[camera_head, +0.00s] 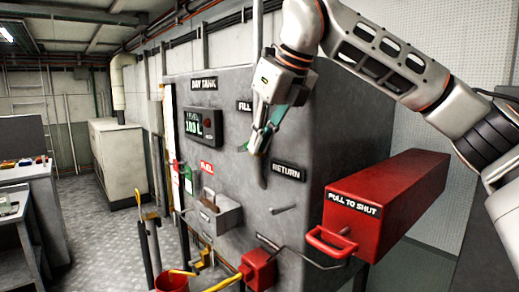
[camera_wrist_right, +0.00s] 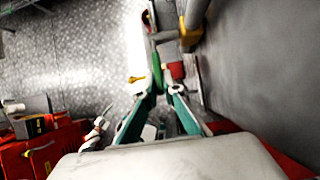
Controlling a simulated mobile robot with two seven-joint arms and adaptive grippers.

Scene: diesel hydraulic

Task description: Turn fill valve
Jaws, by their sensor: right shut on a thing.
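The grey day tank (camera_head: 230,160) stands in the middle of the head view, with a FILL label (camera_head: 244,106) on its front face. My right gripper (camera_head: 262,148) is in front of that face, just right of and below the label, pointing down. Its teal fingers are closed together on what appears to be the fill valve's handle, mostly hidden by the fingers. A thin dark grey piece (camera_head: 263,176) shows just below the fingertips. In the right wrist view the fingers (camera_wrist_right: 160,90) converge. My left gripper is not in view.
A RETURN label (camera_head: 288,173) and a small lever (camera_head: 284,210) are below right of the gripper. A red PULL TO SHUT box (camera_head: 395,192) with a red handle juts out at right. A level display (camera_head: 202,126) and a grey box (camera_head: 215,214) are on the left.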

